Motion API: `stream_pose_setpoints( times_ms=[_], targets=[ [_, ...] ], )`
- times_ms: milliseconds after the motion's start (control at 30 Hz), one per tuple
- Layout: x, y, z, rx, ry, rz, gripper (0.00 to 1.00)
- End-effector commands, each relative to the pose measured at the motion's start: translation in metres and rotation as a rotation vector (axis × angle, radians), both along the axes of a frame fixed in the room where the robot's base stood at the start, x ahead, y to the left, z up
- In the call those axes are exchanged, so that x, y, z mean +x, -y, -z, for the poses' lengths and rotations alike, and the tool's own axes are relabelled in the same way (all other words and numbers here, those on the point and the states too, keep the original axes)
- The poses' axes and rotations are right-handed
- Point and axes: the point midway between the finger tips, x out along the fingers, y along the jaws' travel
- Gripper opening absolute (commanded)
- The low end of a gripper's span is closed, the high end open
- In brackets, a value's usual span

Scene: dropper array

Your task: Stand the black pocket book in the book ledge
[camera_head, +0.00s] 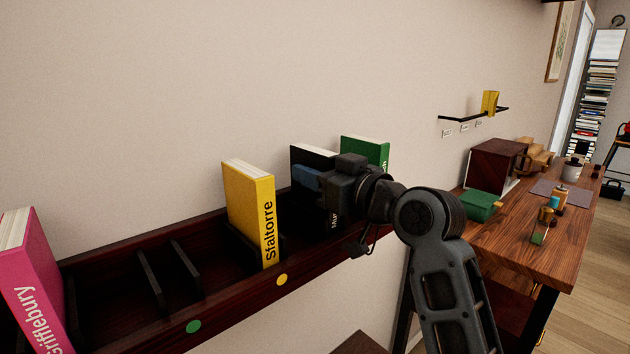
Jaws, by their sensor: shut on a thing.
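The black pocket book (314,153) is upright at the right part of the dark wooden book ledge (235,308), between a yellow book and a green book. Its pale page edges show on top and part of white spine lettering shows below my gripper. My gripper (316,184) is shut on the black book from the front right and covers much of its right side. Whether the book's foot rests on the ledge floor or hangs just above it, I cannot tell.
A yellow book (250,212), a green book (366,151) and a pink book (30,280) stand in the ledge. Thin dividers (187,268) mark empty slots at the left. Green and yellow dots mark the ledge's front. A wooden desk (520,238) with small objects stands at right.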

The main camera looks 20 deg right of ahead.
Motion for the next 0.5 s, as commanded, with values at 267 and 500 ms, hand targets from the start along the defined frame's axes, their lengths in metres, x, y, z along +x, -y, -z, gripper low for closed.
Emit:
stream_pose_setpoints(
  times_ms=[267,500],
  targets=[
    [0.0000,0.0000,-0.0004,0.000,0.001,0.000,0.59],
    [0.0001,0.0000,0.0007,0.000,-0.001,0.000,0.64]
  ],
)
